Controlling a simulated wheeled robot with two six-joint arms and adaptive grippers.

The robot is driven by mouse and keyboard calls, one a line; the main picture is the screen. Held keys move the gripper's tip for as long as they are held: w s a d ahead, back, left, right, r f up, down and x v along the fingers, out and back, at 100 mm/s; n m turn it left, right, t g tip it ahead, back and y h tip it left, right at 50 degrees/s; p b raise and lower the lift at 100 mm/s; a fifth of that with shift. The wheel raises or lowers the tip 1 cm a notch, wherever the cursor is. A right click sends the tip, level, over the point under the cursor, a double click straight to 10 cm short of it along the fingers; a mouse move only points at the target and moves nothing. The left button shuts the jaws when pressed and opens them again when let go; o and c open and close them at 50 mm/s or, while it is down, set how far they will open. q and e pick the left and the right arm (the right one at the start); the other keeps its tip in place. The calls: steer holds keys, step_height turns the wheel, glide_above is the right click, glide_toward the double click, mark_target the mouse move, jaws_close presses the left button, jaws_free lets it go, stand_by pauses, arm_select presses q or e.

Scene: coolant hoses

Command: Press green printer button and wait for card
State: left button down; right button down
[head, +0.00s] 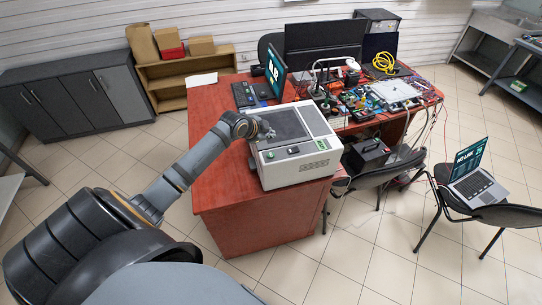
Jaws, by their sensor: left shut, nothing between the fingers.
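The white printer (298,165), a box with a dark grey top panel, stands on the near part of the red desk. Its front edge has small green spots, one at the left (270,156) and one at the right; which is the button is too small to tell. A dark display or slot sits between them. My left gripper (267,131) is shut and empty, over the left edge of the printer's top, a little behind the left green spot. Whether it touches the printer cannot be told. No card shows. My right gripper is out of view.
A monitor (275,72) and keyboard (243,95) stand behind the printer on the red desk (215,170). Electronics and a yellow cable coil (384,62) crowd the desk's right part. A chair (510,216) holds a laptop (472,176) at the right. The front floor is clear.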

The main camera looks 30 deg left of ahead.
arm_select(q)
steer(key=b, duration=0.6)
glide_above(270, 156)
step_height(270, 156, down, 7)
steer(key=shift+f, duration=0.15)
steer(key=shift+f+b, duration=0.3)
steer(key=shift+f, duration=0.2)
stand_by(0.4)
steer(key=shift+f, duration=0.4)
